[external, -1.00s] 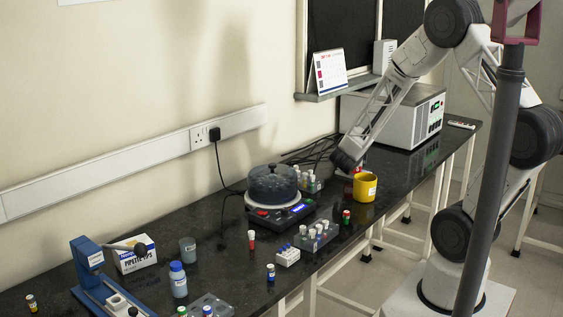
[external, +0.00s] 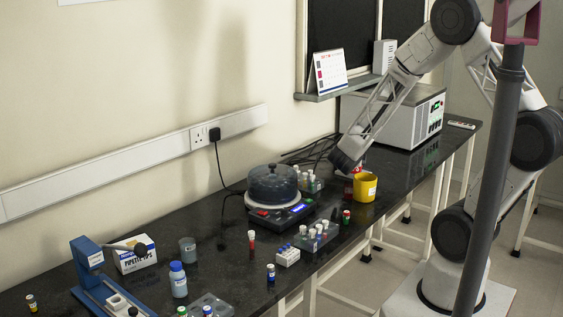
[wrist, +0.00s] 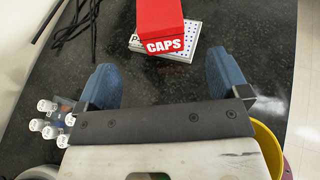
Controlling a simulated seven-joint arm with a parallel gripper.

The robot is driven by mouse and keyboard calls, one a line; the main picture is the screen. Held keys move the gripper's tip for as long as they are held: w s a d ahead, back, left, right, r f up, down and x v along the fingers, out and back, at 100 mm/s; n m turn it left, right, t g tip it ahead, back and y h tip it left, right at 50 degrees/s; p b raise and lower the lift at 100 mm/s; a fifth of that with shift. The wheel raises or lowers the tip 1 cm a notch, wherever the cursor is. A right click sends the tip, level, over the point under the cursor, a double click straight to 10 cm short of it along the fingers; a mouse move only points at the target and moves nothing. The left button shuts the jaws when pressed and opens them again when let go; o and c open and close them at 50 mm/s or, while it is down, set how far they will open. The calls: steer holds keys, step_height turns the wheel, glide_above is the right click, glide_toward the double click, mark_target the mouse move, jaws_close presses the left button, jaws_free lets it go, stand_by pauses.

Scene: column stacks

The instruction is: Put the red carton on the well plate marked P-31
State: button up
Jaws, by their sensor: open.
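The red carton (wrist: 163,25), lettered CAPS, is in the wrist view at the top centre. It rests on a white well plate (wrist: 193,47) with blue dots, whose right and lower edges stick out from under it. A label starting with P shows at the plate's left; the carton hides the remainder. My gripper (wrist: 161,82) is open and empty, its two blue fingers apart and short of the carton in the picture. In the external view my gripper (external: 345,163) is low over the far part of the bench and mostly hides the carton and plate.
A yellow container (external: 365,187) stands close beside my gripper. A rack of capped tubes (wrist: 52,122) is at the wrist view's left. Black cables (wrist: 75,25) lie left of the carton. A dark round-lidded device (external: 272,183) and a white instrument (external: 405,120) stand on the bench.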

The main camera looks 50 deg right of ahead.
steer(key=s+a+r+m+g+y, duration=0.2)
steer(key=s+a+r+m, duration=0.2)
steer(key=s+r+m, duration=0.25)
steer(key=s+a+r+m+g+y, duration=0.2)
steer(key=s+a+r+m, duration=0.35)
steer(key=r, duration=0.25)
steer(key=s+a+r+m+y, duration=0.4)
steer(key=s+a+m, duration=0.1)
steer(key=a, duration=0.3)
steer(key=s+a+r+m+t+y, duration=0.1)
steer(key=s+a+r+m+y, duration=0.2)
steer(key=a, duration=0.5)
steer(key=s+m+y, duration=0.1)
steer(key=s+m, duration=0.1)
steer(key=s, duration=0.1)
steer(key=shift+s+r+m+t, duration=0.3)
steer(key=shift+r, duration=0.1)
